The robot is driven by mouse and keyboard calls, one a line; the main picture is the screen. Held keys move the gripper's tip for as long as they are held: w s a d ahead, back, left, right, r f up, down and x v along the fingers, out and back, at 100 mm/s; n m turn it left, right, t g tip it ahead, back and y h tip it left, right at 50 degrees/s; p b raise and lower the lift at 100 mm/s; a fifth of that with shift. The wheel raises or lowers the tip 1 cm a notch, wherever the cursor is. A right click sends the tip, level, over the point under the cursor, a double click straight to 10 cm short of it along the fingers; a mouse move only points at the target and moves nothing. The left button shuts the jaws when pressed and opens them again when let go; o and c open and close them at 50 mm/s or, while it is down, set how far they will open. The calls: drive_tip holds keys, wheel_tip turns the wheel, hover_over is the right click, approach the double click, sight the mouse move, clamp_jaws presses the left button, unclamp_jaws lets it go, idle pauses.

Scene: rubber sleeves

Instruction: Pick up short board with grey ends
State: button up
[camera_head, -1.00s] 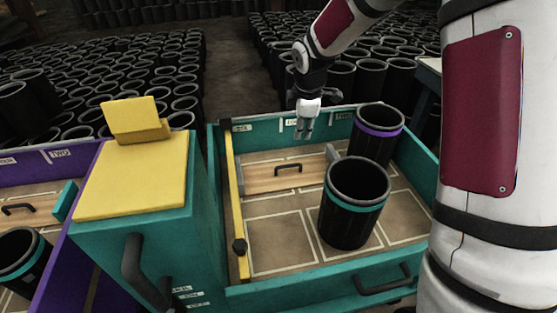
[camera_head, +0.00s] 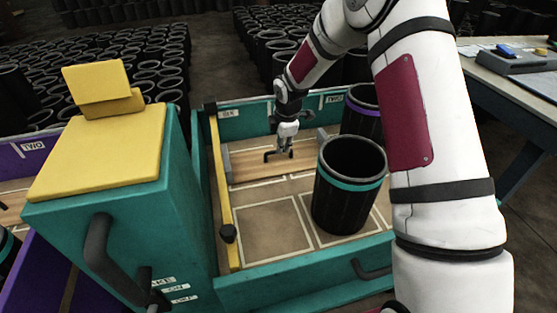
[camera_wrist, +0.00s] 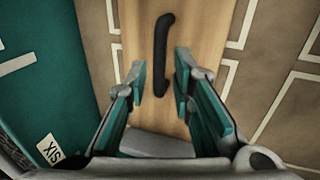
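The short wooden board (camera_head: 244,170) with grey ends lies inside the teal tray, near its back wall. It has a black handle (camera_head: 268,156) on top. My gripper (camera_head: 285,150) is low over the board at the handle. In the wrist view, my gripper (camera_wrist: 160,78) is open, its two teal-padded fingers apart on either side of the handle (camera_wrist: 161,50). I cannot tell whether either finger touches the handle. One grey end (camera_wrist: 155,145) shows between the finger bases, with the board (camera_wrist: 197,30) running away from it.
The teal tray (camera_head: 300,268) also holds a black sleeve with a teal band (camera_head: 348,205) and one with a purple band (camera_head: 362,120), both right of the board. A yellow bar (camera_head: 222,190) runs along the tray's left side. A yellow-topped cabinet (camera_head: 105,160) stands left.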

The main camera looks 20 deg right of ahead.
drive_tip(key=b+x, duration=0.1)
drive_tip(key=x, duration=0.2)
drive_tip(key=b+x, duration=0.1)
drive_tip(key=x, duration=0.1)
drive_tip(key=shift+a+b, duration=0.3)
drive_tip(key=shift+a, duration=0.05)
clamp_jaws()
